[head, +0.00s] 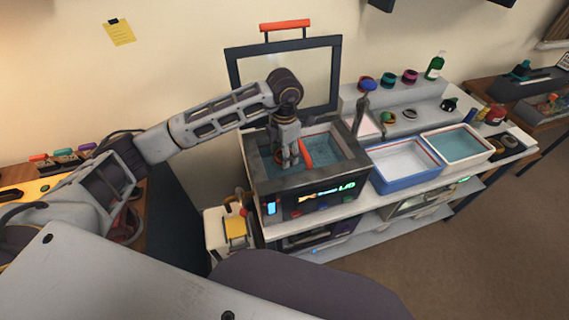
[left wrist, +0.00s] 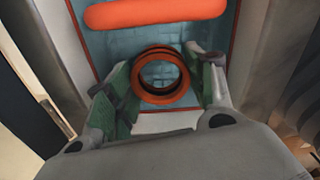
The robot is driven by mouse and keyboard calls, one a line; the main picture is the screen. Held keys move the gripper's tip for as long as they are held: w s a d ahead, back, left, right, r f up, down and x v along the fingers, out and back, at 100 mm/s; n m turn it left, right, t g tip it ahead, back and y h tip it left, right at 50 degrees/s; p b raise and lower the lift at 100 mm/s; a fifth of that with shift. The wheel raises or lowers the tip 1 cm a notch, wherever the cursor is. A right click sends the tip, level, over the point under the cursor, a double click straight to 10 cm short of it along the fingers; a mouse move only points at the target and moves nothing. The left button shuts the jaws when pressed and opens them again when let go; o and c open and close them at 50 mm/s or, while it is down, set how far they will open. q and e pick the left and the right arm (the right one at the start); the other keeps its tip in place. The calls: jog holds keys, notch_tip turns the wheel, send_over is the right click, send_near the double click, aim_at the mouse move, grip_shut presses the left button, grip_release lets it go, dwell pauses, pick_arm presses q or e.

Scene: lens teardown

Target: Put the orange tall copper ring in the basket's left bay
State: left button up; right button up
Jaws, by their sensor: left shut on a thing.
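The orange copper ring (left wrist: 160,76) shows in the left wrist view, between the green-padded fingers of my left gripper (left wrist: 162,88). The gripper is shut on it. In the head view my left gripper (head: 290,164) points down into the left bay of the basket (head: 262,160), inside the dark cleaner box (head: 310,190). There the fingers mostly hide the ring. Blue-tinted basket floor shows through and around the ring in the wrist view; I cannot tell whether the ring touches it. My right gripper is not in view.
An orange-red bar (left wrist: 155,11) crosses close beyond the ring. The raised lid (head: 330,60) stands behind the box. Right of it are a blue-rimmed tray (head: 405,180) and a teal-floored tray (head: 455,147). Several coloured rings and a green bottle (head: 435,66) stand behind.

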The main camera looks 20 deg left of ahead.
aim_at(285, 171)
pick_arm(q)
jog(key=shift+f, duration=0.9)
jog(key=shift+f, duration=0.1)
jog(key=shift+f+p, duration=0.4)
jog(key=shift+f, duration=1.35)
jog(key=shift+f, duration=0.15)
jog(key=o, duration=1.1)
jog(key=shift+o, duration=0.2)
notch_tip(285, 171, up, 12)
jog(key=b, duration=0.1)
